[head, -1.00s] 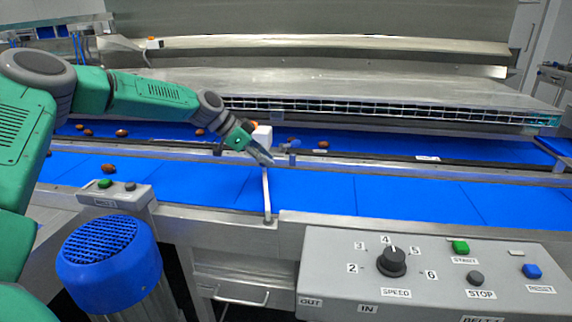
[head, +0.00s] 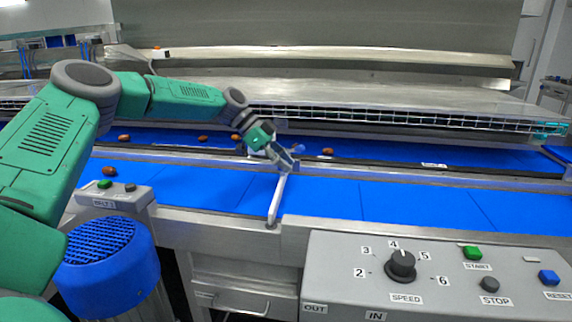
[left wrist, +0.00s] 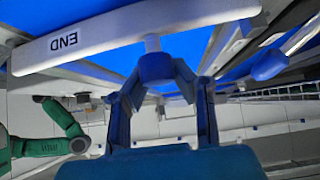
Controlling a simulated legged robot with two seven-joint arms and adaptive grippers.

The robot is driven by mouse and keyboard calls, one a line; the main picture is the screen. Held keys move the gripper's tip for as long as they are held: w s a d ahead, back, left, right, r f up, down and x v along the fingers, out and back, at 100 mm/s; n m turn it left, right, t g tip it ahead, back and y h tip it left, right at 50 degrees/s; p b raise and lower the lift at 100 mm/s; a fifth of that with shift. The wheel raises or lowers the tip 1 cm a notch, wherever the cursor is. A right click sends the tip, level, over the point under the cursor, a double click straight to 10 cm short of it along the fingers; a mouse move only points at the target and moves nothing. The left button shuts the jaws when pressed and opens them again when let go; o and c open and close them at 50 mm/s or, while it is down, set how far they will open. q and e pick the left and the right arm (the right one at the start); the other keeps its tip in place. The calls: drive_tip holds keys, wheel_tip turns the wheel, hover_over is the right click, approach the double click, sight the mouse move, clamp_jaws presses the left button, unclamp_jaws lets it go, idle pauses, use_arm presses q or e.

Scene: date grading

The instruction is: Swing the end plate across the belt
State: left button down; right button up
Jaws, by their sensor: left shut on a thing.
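The end plate (head: 278,200) is a pale narrow bar standing across the near blue belt (head: 325,193) in the head view, slightly slanted. In the left wrist view the plate (left wrist: 95,38) is a long white bar marked END, with a short stem to a blue knob (left wrist: 157,68). My left gripper (head: 288,160) is at the plate's far end. In the left wrist view its two fingers (left wrist: 159,75) are closed around the blue knob. The gripper hides the knob in the head view. My right gripper does not show.
A control panel (head: 440,285) with a speed dial (head: 401,263) stands at the front right. A blue motor (head: 107,255) is at the front left. Several dates (head: 109,171) lie on the belts. A metal hood (head: 330,90) covers the back.

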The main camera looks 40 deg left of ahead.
use_arm(q)
drive_tip(key=shift+w+a+r, duration=0.15)
drive_tip(key=c, duration=1.3)
unclamp_jaws()
drive_tip(key=shift+o, duration=0.2)
drive_tip(key=v, duration=1.1)
drive_tip(key=shift+a, duration=0.35)
